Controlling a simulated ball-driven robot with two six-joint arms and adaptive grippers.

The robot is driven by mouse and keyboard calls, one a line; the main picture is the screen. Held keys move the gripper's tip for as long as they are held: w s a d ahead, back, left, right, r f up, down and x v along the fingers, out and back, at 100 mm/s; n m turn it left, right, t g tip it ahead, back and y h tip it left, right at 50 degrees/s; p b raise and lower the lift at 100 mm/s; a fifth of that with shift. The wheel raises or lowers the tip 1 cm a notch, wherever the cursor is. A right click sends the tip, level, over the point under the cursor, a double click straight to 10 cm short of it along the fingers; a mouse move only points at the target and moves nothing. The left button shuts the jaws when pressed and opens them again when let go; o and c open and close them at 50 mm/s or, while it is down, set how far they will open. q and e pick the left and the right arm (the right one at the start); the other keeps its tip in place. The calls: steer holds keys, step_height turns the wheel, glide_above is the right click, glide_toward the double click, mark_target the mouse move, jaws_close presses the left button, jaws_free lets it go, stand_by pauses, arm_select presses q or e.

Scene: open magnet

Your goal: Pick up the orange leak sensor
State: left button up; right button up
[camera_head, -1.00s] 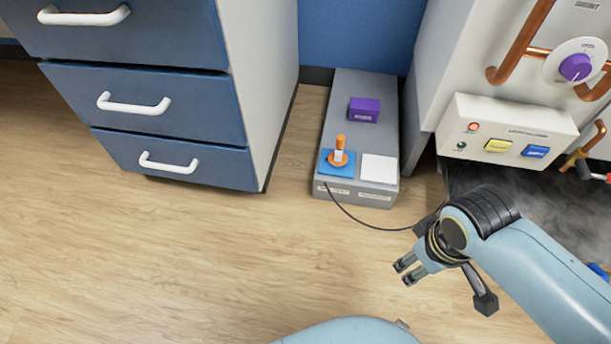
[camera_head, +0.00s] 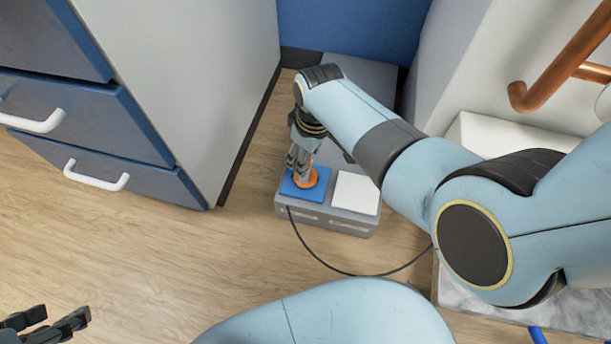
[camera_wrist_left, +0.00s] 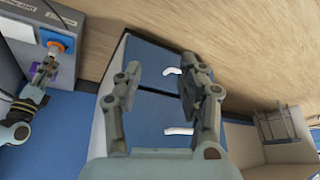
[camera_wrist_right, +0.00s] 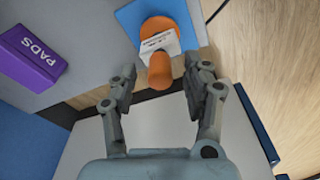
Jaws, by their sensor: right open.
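The orange leak sensor (camera_head: 308,179) stands on the blue pad (camera_head: 290,193) at the near left of the grey bench. In the right wrist view the sensor (camera_wrist_right: 160,72) shows an orange top, a white labelled middle and a round orange base. My right gripper (camera_head: 303,165) is open, with its fingers on either side of the sensor's upper part; contact cannot be told. In the head view the hand hides part of the sensor. My left gripper (camera_head: 52,328) is open and empty at the bottom left, over the floor; it also shows in the left wrist view (camera_wrist_left: 160,75).
A white pad (camera_head: 355,193) lies beside the blue one. A purple box marked PADS (camera_wrist_right: 30,58) sits on the bench, hidden behind my right arm in the head view. A black cable (camera_head: 335,267) runs across the floor. Blue drawers (camera_head: 95,115) stand at the left.

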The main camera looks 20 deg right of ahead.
mark_target(306, 183)
steer(key=shift+f, duration=0.3)
step_height(306, 183, down, 2)
steer(key=shift+a+f+b, duration=0.1)
steer(key=shift+f+b, duration=0.05)
steer(key=shift+b, duration=1)
steer(key=shift+w+f+b, duration=0.15)
steer(key=shift+f+b, duration=0.65)
steer(key=shift+f, duration=0.1)
steer(key=shift+w+a+f+b, duration=0.1)
steer(key=shift+f+b, duration=0.2)
steer(key=shift+f, duration=0.1)
arm_select(q)
steer(key=f+t, duration=0.5)
steer(key=f, duration=0.1)
steer(key=shift+w+d+t, duration=0.15)
steer(key=shift+d+t, duration=0.05)
steer(key=shift+t, duration=0.2)
steer(key=shift+r, duration=0.1)
arm_select(e)
jaws_close()
